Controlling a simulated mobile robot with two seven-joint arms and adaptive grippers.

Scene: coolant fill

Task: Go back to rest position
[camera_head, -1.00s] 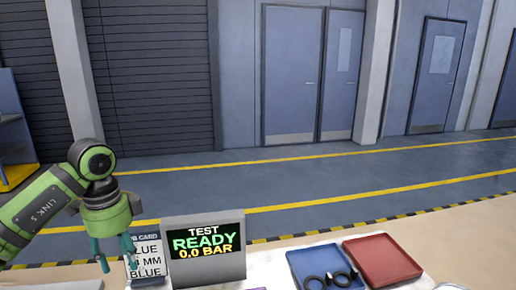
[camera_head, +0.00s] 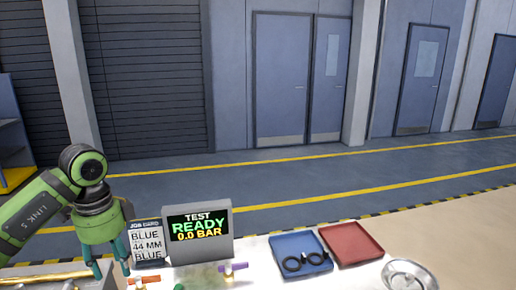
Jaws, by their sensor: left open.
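My left gripper (camera_head: 107,268) hangs from the green arm at the lower left, fingers pointing down. It is open, with nothing seen between its teal fingers. It is just left of the job card (camera_head: 147,243), which reads BLUE, 44 MM, BLUE, and a fingertip overlaps the card's left side. The grey test display (camera_head: 198,262) beside it reads TEST READY 0.0 BAR. My right gripper is not in view.
A blue tray (camera_head: 279,244) holds black rings (camera_head: 306,262). A red tray (camera_head: 352,243) looks empty. A round metal lid-like part (camera_head: 409,275) lies at right. Small purple (camera_head: 234,267) and orange (camera_head: 150,279) parts lie in front. Doors and yellow-lined floor lie beyond.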

